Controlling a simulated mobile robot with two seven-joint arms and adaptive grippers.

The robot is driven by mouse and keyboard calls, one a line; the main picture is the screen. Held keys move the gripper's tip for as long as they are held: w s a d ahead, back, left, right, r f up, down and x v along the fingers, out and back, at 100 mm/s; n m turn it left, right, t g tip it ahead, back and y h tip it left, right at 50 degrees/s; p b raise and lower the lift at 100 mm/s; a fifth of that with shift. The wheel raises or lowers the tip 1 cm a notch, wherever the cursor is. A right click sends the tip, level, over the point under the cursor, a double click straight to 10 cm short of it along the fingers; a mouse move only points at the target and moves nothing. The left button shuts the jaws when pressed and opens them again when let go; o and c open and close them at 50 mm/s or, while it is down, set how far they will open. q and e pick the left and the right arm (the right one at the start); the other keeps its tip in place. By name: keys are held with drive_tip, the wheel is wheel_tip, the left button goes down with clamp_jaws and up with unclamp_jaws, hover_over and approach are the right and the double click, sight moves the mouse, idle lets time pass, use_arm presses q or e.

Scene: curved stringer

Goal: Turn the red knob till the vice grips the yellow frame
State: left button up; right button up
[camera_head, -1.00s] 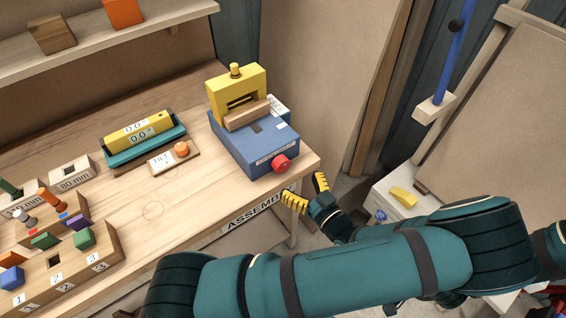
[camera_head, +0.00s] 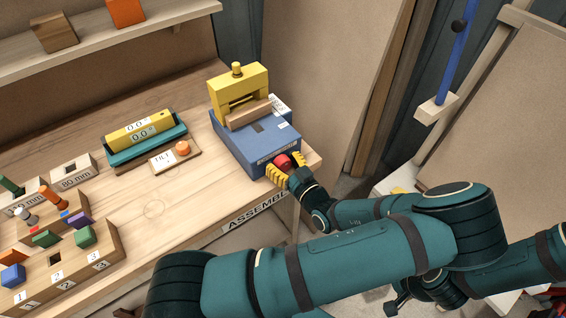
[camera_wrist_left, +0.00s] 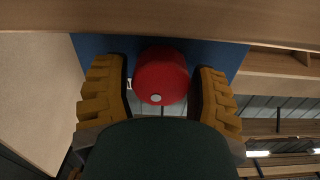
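The blue vice (camera_head: 256,141) stands on the right end of the workbench. The yellow frame (camera_head: 240,90) stands upright on it, behind a wooden jaw block (camera_head: 249,114). I cannot tell whether the jaw touches the frame. The red knob (camera_head: 283,160) is on the vice's front face; it also shows in the left wrist view (camera_wrist_left: 161,75). My left gripper (camera_head: 287,166) is open with its yellow fingers on either side of the knob. In the left wrist view a gap shows between the knob and each finger (camera_wrist_left: 210,95).
A teal cradle with a yellow level (camera_head: 140,130) and a tilt board with an orange knob (camera_head: 182,148) stand left of the vice. Wooden blocks with coloured pegs (camera_head: 60,245) fill the bench's left end. Bare bench (camera_head: 160,200) lies between.

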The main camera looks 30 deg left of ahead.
use_arm(q)
drive_tip(key=c, duration=0.6)
drive_tip(key=shift+m, duration=0.4)
drive_tip(key=o, duration=1.2)
drive_tip(key=shift+d, duration=0.1)
drive_tip(key=v, duration=1.2)
